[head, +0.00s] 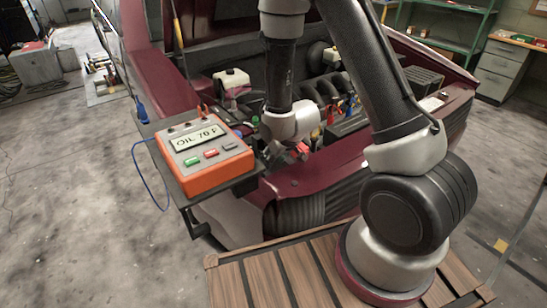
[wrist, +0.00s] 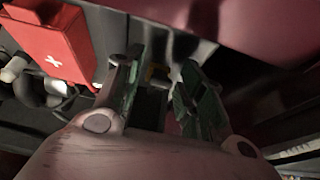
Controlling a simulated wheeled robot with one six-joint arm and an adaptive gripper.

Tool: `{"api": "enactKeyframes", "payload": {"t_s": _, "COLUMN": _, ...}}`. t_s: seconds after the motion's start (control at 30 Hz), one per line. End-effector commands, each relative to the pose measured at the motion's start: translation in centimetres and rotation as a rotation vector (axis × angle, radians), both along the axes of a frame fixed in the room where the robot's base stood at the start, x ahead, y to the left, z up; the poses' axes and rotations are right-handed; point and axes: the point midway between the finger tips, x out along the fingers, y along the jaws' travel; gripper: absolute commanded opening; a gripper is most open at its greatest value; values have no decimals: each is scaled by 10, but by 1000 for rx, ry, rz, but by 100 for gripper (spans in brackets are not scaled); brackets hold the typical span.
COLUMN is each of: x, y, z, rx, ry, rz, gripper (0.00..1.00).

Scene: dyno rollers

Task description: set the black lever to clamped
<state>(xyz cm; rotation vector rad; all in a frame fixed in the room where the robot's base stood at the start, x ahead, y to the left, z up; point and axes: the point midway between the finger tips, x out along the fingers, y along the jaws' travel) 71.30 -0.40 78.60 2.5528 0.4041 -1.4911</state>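My gripper (head: 284,155) reaches down into the front of the engine bay, close to the inner edge of the dark red bodywork. In the wrist view its two fingers (wrist: 162,75) stand apart. Dark parts and a small yellowish bit (wrist: 157,72) show in the gap between them. I cannot make out the black lever with certainty; it may be among these dark parts or hidden by the fingers. I cannot tell whether the fingers touch anything. A red cover with a white plus mark (wrist: 60,42) is left of the fingers.
An orange tester reading "OIL 70 F" (head: 206,160) sits on a dark tray left of my gripper. The dark red car (head: 330,172) surrounds the working spot. A slatted wooden surface (head: 290,275) is in front. Open concrete floor (head: 80,200) lies at left.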

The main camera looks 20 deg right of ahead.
Motion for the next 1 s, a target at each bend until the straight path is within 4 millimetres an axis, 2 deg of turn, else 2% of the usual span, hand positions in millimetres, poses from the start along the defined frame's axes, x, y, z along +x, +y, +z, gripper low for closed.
{"api": "enactKeyframes", "payload": {"t_s": 0.27, "x": 0, "y": 0, "z": 1, "rx": 0, "ry": 0, "rz": 0, "gripper": 41}}
{"api": "enactKeyframes", "payload": {"t_s": 0.37, "x": 1, "y": 0, "z": 7, "rx": 0, "ry": -1, "rz": 0, "gripper": 41}}
{"api": "enactKeyframes", "payload": {"t_s": 0.8, "x": 1, "y": 0, "z": 84, "rx": 1, "ry": -4, "rz": 0, "gripper": 41}}
{"api": "enactKeyframes", "payload": {"t_s": 1.0, "x": 0, "y": 0, "z": 99, "rx": 0, "ry": -1, "rz": 0, "gripper": 41}}
